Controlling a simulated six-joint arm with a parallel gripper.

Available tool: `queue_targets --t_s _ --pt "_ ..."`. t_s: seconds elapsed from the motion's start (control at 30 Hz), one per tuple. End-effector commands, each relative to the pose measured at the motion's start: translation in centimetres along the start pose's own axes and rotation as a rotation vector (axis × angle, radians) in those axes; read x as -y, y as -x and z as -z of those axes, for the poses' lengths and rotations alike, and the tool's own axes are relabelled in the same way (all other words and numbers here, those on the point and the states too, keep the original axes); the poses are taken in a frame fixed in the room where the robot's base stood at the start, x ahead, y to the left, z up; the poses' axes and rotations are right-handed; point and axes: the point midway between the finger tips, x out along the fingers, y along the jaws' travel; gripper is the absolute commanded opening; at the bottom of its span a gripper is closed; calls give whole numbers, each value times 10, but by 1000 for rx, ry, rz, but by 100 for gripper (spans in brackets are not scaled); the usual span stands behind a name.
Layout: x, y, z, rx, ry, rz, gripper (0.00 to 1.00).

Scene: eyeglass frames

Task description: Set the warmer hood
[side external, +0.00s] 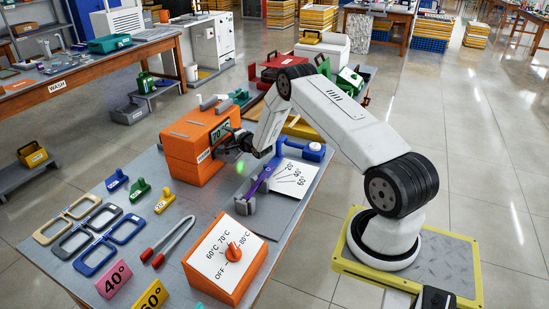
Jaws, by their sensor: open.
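The orange warmer (190,158) stands at the back of the workbench, with a dark display reading about 70° on its right-hand face. Its upper orange part (198,126) sits on the lower body. My gripper (233,146) is dark and open, close to the warmer's display side. I cannot tell whether it touches the warmer, and its fingers are small and partly hidden. An orange control box (250,285) with a white sloped face stands at the bench front. Its orange knob (234,252) sits among marks OFF, 60°C, 70°C and 80°C; its exact pointing is hard to read.
A gauge plate (292,180) marked 20°, 40°, 60° with a purple arm (260,181) lies right of my gripper. Several eyeglass frames (103,219), red-handled tweezers (167,242), coloured tags (140,188), and pink (114,279) and yellow (151,298) cards occupy the left and front.

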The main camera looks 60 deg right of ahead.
Motion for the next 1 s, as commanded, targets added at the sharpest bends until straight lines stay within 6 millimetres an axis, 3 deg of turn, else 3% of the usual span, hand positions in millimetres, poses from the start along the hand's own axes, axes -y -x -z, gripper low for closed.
queue_targets --t_s 0.37,0.57,1.0 --pt "0 -2 0 0 0 0 58" --pt "0 -2 0 0 0 0 0" --pt "0 -2 0 0 0 0 0"
